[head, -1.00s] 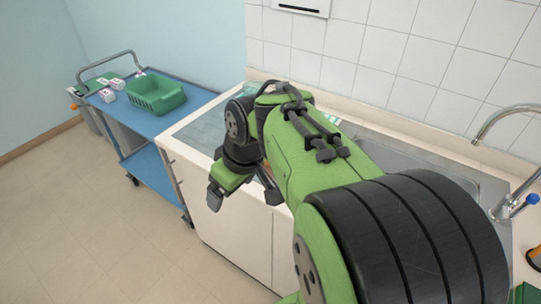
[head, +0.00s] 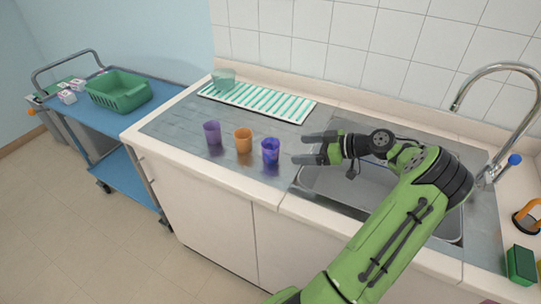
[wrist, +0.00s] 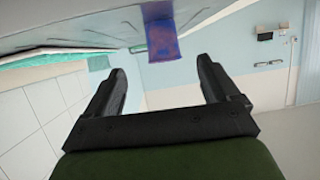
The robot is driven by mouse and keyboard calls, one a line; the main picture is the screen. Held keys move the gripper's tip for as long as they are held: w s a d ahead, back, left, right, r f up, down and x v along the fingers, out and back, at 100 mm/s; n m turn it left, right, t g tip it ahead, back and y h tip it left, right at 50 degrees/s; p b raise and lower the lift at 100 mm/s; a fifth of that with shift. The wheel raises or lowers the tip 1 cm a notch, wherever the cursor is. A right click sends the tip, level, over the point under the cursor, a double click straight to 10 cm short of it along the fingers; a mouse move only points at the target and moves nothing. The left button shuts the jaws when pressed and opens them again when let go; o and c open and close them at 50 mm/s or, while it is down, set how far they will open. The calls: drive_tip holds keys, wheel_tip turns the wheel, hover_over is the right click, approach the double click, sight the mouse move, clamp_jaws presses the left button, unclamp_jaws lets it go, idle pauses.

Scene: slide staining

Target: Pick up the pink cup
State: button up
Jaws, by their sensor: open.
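Three small cups stand in a row on the steel counter in the head view: a muted purple cup (head: 212,133) on the left, an orange cup (head: 243,141) in the middle and a deep blue-violet cup (head: 270,151) on the right. None looks plainly pink. My gripper (head: 303,148) is open and empty, just right of the blue-violet cup, with its fingers pointing left at it. In the wrist view the blue-violet cup (wrist: 162,40), with reddish patches, lies beyond the open fingertips (wrist: 161,72), apart from them.
A white rack with green stripes (head: 257,102) lies behind the cups, with a translucent green cup (head: 223,79) at its left end. A sink (head: 335,188) and tap (head: 497,72) are on the right. A blue trolley (head: 150,112) with a green basket (head: 119,93) stands left.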

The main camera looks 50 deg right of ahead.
sight(271, 152)
drive_tip(key=b+x, duration=0.1)
drive_tip(key=x, duration=0.5)
drive_tip(key=shift+w+a+f, duration=0.15)
drive_tip(key=shift+w+f, duration=0.1)
drive_tip(key=b+x, duration=0.1)
drive_tip(key=x, duration=0.4)
drive_tip(key=shift+a, duration=0.15)
drive_tip(key=shift+s, duration=0.1)
drive_tip(key=c, duration=1.1)
drive_tip(key=shift+o, duration=0.2)
wheel_tip(271, 152, up, 10)
drive_tip(key=p, duration=0.2)
